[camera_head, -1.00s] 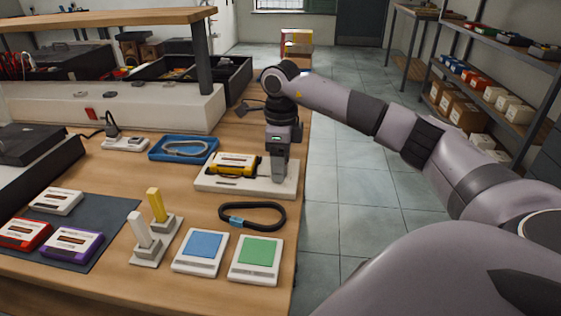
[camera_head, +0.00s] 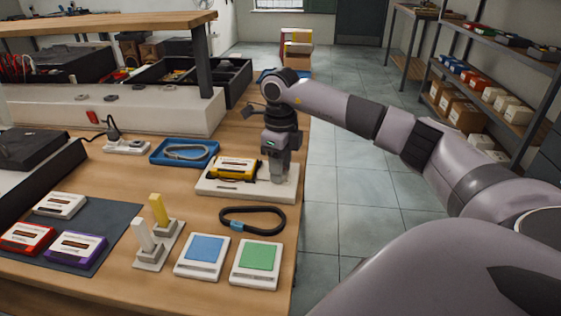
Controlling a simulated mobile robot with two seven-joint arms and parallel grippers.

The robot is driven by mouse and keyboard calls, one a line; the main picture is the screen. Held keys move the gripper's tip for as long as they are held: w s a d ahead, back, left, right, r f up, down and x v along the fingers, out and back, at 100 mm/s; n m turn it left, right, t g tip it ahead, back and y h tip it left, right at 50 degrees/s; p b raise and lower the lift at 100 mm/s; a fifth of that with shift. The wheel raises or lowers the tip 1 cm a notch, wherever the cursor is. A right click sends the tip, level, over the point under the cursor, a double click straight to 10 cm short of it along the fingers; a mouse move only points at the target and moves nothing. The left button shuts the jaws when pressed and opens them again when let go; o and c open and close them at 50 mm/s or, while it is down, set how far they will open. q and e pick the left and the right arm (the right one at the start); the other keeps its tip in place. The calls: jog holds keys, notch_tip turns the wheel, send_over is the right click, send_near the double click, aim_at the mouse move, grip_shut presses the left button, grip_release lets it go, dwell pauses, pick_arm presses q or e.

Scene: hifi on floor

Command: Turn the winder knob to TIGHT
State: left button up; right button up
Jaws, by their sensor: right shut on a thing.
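The winder is a white base (camera_head: 230,190) near the table's right edge, with a yellow cassette (camera_head: 233,168) on its left part. My right gripper (camera_head: 279,180) points straight down over the right part of the base. It is shut on the winder knob, which its fingers hide. The knob's marks, including any TIGHT label, cannot be made out. My left gripper is not in view.
A dark belt loop (camera_head: 252,220) lies in front of the winder, with a blue pad (camera_head: 203,256) and a green pad (camera_head: 256,256) nearer. A blue tray (camera_head: 184,153) stands behind left. Cassettes lie on a dark mat (camera_head: 108,220). Open floor (camera_head: 345,205) lies right.

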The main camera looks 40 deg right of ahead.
jog(key=m+p, duration=0.1)
jog(key=m, duration=0.1)
jog(key=m+p, duration=0.2)
jog(key=m, duration=0.1)
jog(key=shift+a+r+m, duration=0.1)
jog(key=shift+r+m, duration=0.1)
jog(key=shift+m, duration=0.1)
jog(key=m+p, duration=0.1)
jog(key=m, duration=0.1)
jog(key=shift+m, duration=0.3)
jog(key=shift+w+f+m+p, duration=0.1)
jog(key=shift+m+p, duration=0.95)
jog(key=shift+m, duration=1.25)
jog(key=o, duration=1)
jog(key=shift+o, duration=0.2)
jog(key=shift+r, duration=3.55)
